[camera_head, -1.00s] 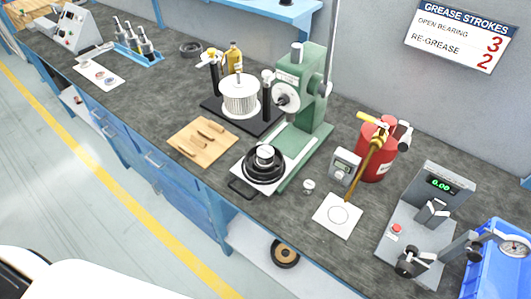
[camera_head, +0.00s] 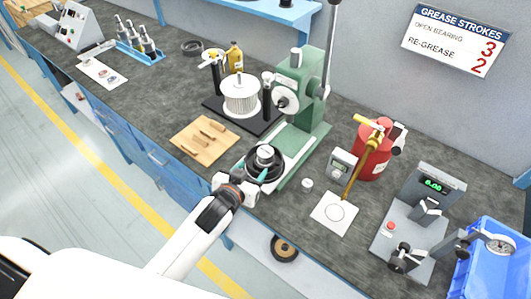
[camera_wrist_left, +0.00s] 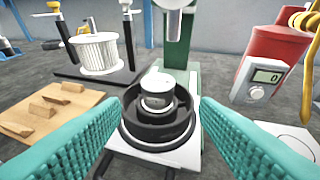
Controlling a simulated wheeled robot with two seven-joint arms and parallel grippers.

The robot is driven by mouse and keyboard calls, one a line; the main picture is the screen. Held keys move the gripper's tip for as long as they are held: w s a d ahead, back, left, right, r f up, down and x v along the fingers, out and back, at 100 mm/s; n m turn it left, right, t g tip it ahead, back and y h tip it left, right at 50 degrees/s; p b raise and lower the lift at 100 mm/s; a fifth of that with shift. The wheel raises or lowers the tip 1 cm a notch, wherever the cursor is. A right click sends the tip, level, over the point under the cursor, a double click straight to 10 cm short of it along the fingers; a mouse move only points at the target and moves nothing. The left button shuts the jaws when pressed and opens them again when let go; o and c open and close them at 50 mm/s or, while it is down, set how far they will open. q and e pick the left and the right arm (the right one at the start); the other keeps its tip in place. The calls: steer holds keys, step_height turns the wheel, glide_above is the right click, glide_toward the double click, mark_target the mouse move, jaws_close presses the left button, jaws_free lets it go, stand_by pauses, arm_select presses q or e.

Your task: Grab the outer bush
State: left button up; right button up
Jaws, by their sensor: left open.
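A silver cylindrical piece (camera_head: 265,153), which may be the outer bush, sits upright in the middle of a black round part (camera_head: 252,161) on the white plate of the green press. In the left wrist view the silver piece (camera_wrist_left: 157,90) stands inside the dark ring-shaped part (camera_wrist_left: 178,125). My left gripper (camera_head: 254,176) is at the front of the press plate, close to the black part. In the left wrist view its teal fingers (camera_wrist_left: 158,108) are wide apart, with the silver piece beyond and between them; nothing is held. My right gripper does not show.
The green press (camera_head: 307,95) rises right behind the black part. A wooden board (camera_head: 187,148) with small wooden pieces lies left. A red grease canister (camera_head: 373,160), a small display unit (camera_head: 341,163) and a white sheet (camera_head: 325,217) stand to the right.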

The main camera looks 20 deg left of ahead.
mark_target(264, 154)
arm_select(q)
steer(key=p+x, duration=0.1)
steer(key=x, duration=0.5)
steer(key=shift+w+f, duration=0.1)
steer(key=shift+w, duration=0.05)
steer(key=shift+w+f+p, duration=0.1)
steer(key=shift+w+p, duration=0.2)
steer(key=shift+w, duration=0.3)
steer(key=shift+p+x, duration=0.3)
steer(key=shift+x, duration=1.65)
steer(key=shift+s+f, duration=0.1)
steer(key=c, duration=0.9)
